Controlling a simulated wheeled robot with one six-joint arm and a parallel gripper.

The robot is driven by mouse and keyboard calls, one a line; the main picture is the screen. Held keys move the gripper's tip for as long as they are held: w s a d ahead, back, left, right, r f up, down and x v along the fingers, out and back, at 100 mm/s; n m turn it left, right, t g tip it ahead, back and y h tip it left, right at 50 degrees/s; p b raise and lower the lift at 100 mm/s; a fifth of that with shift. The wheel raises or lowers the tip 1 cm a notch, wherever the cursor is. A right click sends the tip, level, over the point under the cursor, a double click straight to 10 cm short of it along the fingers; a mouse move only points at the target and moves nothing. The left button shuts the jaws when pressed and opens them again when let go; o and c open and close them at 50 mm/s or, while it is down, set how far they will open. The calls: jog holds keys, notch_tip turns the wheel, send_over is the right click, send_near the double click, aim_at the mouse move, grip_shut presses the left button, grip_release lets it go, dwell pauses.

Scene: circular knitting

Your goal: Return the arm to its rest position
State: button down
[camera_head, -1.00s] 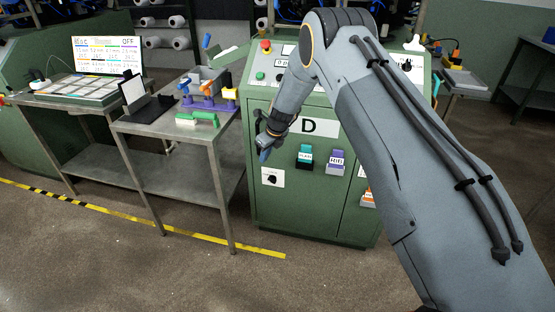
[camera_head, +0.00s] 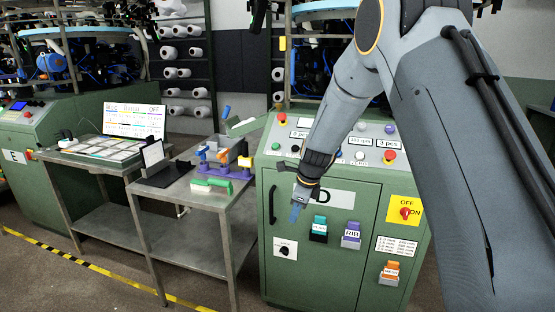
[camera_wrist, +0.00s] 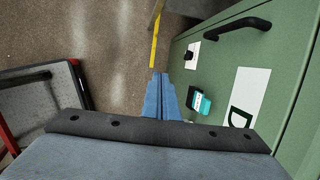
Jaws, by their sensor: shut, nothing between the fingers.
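My gripper (camera_head: 296,212) hangs at the end of my arm in front of the green machine cabinet marked D (camera_head: 270,255), fingers pointing down. In the wrist view its blue fingers (camera_wrist: 161,78) are together with nothing between them. My arm runs from the lower right of the head view, bends at the top right and comes down to the gripper. The arm hides part of the cabinet's right side and the machine above it.
Teal (camera_head: 319,230) and purple (camera_head: 351,235) holders are on the cabinet front, close right of my gripper. A metal table (camera_head: 205,200) with small tools stands left. A black door handle (camera_wrist: 243,25) sticks out. A yellow floor line (camera_wrist: 155,42) runs beside the cabinet.

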jog(key=s+d+r+n, duration=0.2)
jog(key=s+d+n, duration=0.2)
jog(key=s+n, duration=0.3)
jog(key=s+d+r+n+g+h, duration=0.1)
jog(key=s+d+n, duration=0.4)
jog(key=s, duration=1.1)
jog(key=s+d+r+n+g+h, duration=0.1)
jog(key=s+d+r+n, duration=0.2)
jog(key=s+n, duration=0.6)
jog(key=s+d, duration=0.1)
jog(key=s, duration=0.1)
jog(key=shift+s+d, duration=0.3)
jog(key=shift+d, duration=0.1)
